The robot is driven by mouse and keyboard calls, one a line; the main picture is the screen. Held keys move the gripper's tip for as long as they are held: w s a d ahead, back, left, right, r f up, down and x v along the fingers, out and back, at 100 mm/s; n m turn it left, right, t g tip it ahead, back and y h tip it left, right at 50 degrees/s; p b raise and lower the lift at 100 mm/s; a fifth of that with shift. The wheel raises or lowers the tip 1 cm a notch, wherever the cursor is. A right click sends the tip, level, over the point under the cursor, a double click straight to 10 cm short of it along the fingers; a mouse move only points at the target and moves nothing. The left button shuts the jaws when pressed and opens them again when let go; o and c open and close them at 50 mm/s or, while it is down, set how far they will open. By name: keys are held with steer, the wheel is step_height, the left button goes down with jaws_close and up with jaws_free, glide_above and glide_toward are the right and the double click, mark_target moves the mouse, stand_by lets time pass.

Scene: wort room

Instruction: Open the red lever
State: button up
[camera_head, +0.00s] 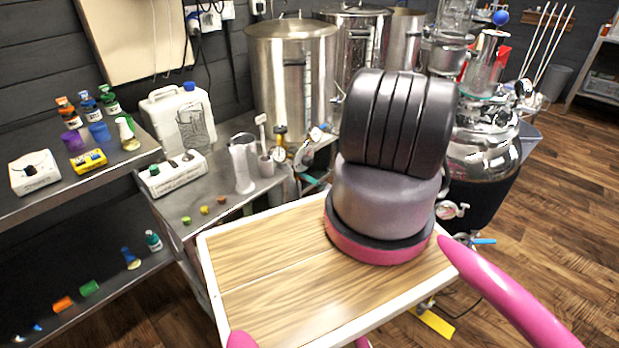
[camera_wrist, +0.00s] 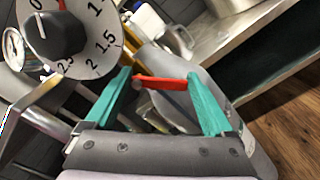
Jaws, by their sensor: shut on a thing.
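In the wrist view a red lever (camera_wrist: 165,84) lies crosswise between the two teal fingers of my gripper (camera_wrist: 159,78). A finger is at each end of the lever, and my gripper is shut on it. A round grey pivot shows near the lever's left end. What the lever is mounted on is partly hidden by my gripper. In the head view my own arm blocks much of the middle, and I cannot make out the lever or the fingertips there.
A white numbered dial with a black knob (camera_wrist: 54,34) is close by in the wrist view. Steel pots (camera_head: 290,85) stand behind a metal table (camera_head: 225,205) with a jug and small items. A shelf (camera_head: 60,195) is at left. Open wooden floor (camera_head: 550,220) lies at right.

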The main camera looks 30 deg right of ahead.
steer(key=shift+s+a+f+m, duration=0.15)
steer(key=shift+f+m, duration=0.1)
steer(key=shift+m, duration=0.85)
steer(key=shift+s+a+f+m, duration=0.1)
steer(key=shift+a+f+m, duration=0.1)
steer(key=shift+m, duration=0.9)
steer(key=o, duration=1.1)
steer(key=shift+d, duration=0.1)
